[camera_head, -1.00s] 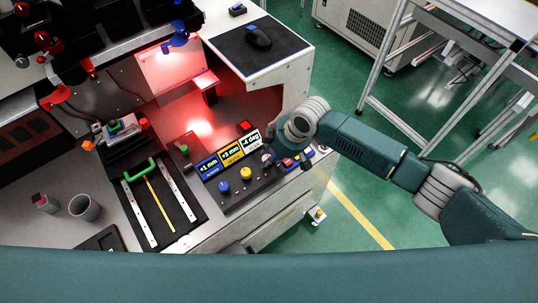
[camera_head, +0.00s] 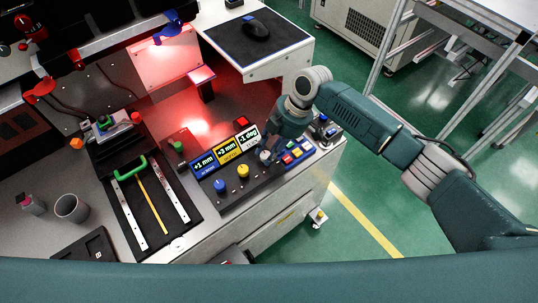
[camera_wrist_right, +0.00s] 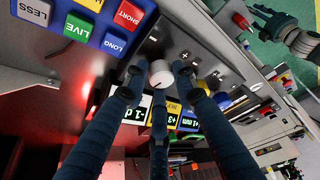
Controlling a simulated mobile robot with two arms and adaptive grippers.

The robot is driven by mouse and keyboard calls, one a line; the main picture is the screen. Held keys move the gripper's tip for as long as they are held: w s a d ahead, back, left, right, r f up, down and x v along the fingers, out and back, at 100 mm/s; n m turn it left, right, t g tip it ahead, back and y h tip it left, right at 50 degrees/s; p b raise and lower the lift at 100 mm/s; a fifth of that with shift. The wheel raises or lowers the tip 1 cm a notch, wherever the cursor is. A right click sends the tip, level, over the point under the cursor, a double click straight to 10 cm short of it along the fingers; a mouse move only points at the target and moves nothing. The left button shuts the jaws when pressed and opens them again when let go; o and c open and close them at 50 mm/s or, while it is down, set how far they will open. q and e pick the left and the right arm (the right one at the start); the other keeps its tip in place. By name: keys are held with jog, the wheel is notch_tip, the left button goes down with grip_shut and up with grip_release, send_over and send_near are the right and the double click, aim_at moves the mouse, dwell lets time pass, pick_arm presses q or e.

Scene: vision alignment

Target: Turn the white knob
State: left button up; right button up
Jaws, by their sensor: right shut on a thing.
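The white knob (camera_wrist_right: 160,74) sits on a dark control panel (camera_head: 236,192), at the right end of its knob row. My right gripper (camera_wrist_right: 158,82) is shut on it, with its fingers around the knob in the wrist view. In the head view my right gripper (camera_head: 270,150) comes down on the panel's right part and partly hides the knob (camera_head: 265,156). Above the knobs are blue, yellow and white displays; the white display (camera_head: 247,135) shows a degree value. A gripper, seemingly my left (camera_wrist_right: 288,36), shows open at the wrist view's top right.
A blue knob (camera_head: 220,186) and a yellow knob (camera_head: 243,171) stand left of the white knob. A button box (camera_head: 298,152) sits close to the right. A fixture with a green handle (camera_head: 131,170) lies left. A mouse (camera_head: 255,31) lies on a pad behind.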

jog(key=shift+a+r+n+g+b, duration=0.1)
jog(key=shift+a+n+g+b, duration=0.15)
jog(key=shift+n+b, duration=0.35)
jog(key=shift+a+r+n+g+b, duration=0.15)
jog(key=shift+n+g+b, duration=0.1)
jog(key=shift+n+b, duration=0.35)
jog(key=shift+s+f, duration=0.1)
jog(key=o, duration=1.1)
jog(key=shift+d, duration=0.15)
jog(key=v, duration=1.2)
jog(key=shift+a, duration=0.35)
